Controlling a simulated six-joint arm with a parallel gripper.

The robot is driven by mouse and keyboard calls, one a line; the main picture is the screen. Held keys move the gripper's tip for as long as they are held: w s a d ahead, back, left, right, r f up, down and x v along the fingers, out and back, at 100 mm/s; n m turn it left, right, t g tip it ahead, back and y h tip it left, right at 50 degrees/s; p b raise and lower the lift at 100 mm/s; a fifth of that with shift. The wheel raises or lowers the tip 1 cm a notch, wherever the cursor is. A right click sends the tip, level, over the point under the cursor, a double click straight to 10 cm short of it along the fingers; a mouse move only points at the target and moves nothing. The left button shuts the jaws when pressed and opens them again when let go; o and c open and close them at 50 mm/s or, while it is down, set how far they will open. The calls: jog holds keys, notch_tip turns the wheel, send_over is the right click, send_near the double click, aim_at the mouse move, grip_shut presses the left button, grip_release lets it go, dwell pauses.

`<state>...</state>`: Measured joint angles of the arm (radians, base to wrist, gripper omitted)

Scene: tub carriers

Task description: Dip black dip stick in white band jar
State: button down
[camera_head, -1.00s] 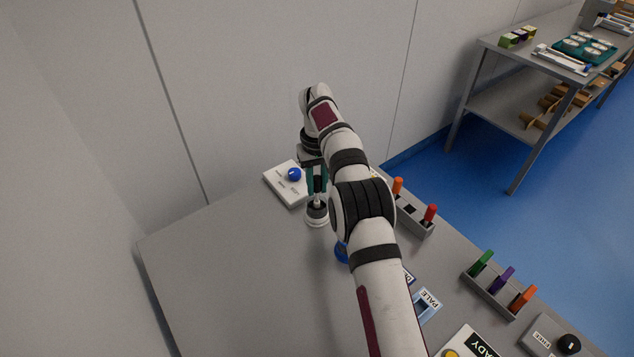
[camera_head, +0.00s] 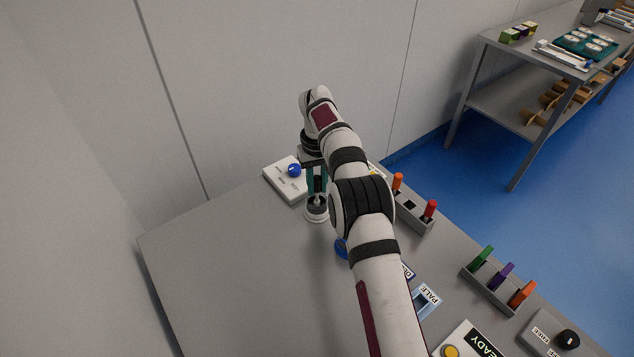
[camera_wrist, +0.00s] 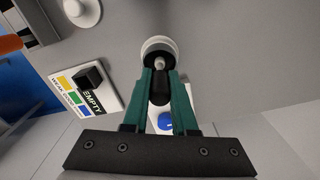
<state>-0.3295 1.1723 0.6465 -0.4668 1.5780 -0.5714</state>
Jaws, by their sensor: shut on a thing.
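My gripper (camera_wrist: 160,72) points down with its green fingers shut on the black dip stick (camera_wrist: 160,90). The stick's black handle sits between the fingers, and its pale lower part (camera_wrist: 159,63) reaches to the mouth of a white-banded jar (camera_wrist: 158,44). In the head view the gripper (camera_head: 317,185) is directly above the jar (camera_head: 316,212), which stands upright on the grey table. The stick looks near upright. I cannot tell how deep its tip is in the jar.
A blue object (camera_head: 341,248) is partly hidden by my arm. Racks with coloured pegs (camera_head: 429,210) stand right. The table's left side is clear.

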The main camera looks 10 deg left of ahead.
jog(key=shift+f, duration=0.8)
dwell(0.4)
dwell(1.8)
jog(key=shift+r, duration=4.5)
